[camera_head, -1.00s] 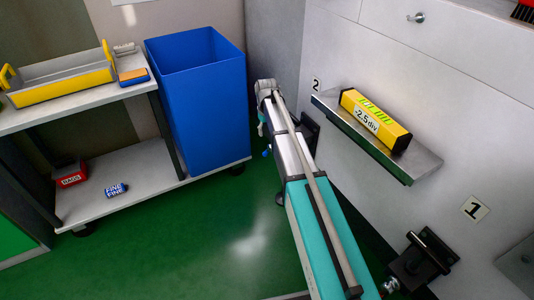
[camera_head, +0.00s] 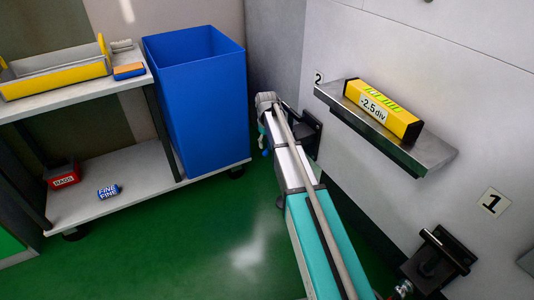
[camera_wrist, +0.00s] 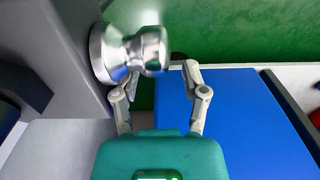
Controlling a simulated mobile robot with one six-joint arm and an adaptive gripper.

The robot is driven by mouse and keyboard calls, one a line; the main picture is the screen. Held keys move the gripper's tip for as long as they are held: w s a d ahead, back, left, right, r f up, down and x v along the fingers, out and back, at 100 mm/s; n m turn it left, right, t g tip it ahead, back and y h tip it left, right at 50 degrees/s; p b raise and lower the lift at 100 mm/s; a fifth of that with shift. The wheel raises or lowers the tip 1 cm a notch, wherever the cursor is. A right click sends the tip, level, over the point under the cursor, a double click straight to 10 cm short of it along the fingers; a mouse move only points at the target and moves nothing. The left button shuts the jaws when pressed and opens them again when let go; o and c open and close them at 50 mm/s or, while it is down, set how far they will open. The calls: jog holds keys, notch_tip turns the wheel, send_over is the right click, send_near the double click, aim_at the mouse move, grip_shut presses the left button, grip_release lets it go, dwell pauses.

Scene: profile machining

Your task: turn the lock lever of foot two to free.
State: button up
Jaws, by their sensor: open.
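In the head view, the black bracket of foot two (camera_head: 312,130) is on the machine wall below the "2" label, partly hidden behind my arm. In the wrist view, a shiny, blurred metal part (camera_wrist: 130,50) with a round flange juts from the grey machine side. It lies just beyond my left finger. My gripper (camera_wrist: 160,85) is open, and nothing shows between its fingers. In the head view my gripper is mostly hidden at the far end of my arm. I cannot make out the lock lever or its position in either view.
A blue bin (camera_head: 195,100) stands left of my arm; it fills the lower right of the wrist view. A shelf (camera_head: 425,160) with a yellow level (camera_head: 383,110) juts from the wall. Foot one's bracket (camera_head: 438,262) is at lower right. Green floor (camera_head: 225,235) is clear.

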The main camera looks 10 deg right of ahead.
aim_at(267, 149)
jog(key=shift+f+b, duration=1.4)
jog(key=shift+f, duration=0.3)
grip_shut()
